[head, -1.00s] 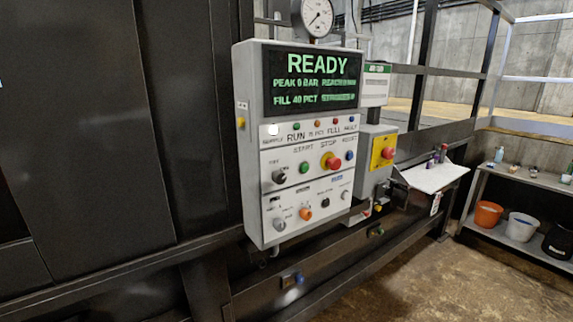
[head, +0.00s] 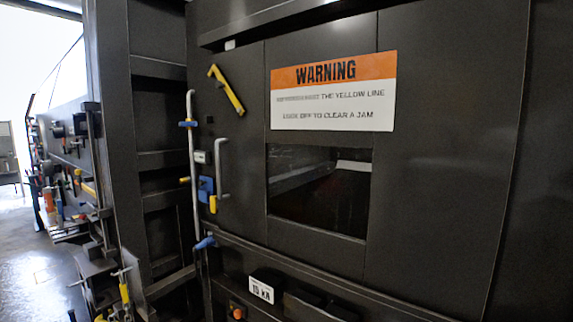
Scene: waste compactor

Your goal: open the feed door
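The dark steel door panel (head: 237,215) that I take for the feed door fills the middle of the head view and looks shut. It carries a warning sign (head: 333,90) in orange and white and a dark window (head: 319,190). At its left side are a grey vertical pull handle (head: 223,168), a blue latch piece with a yellow grip (head: 213,204), and a tilted yellow lever (head: 227,90). A long grey upright rod (head: 192,150) with blue fittings stands left of these. Neither gripper is in view.
A white "15 kN" plate (head: 261,289) and an orange button (head: 237,312) sit below the door. A dark frame column (head: 110,110) stands left of it. Tools and fittings crowd the far left, above open floor (head: 40,275).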

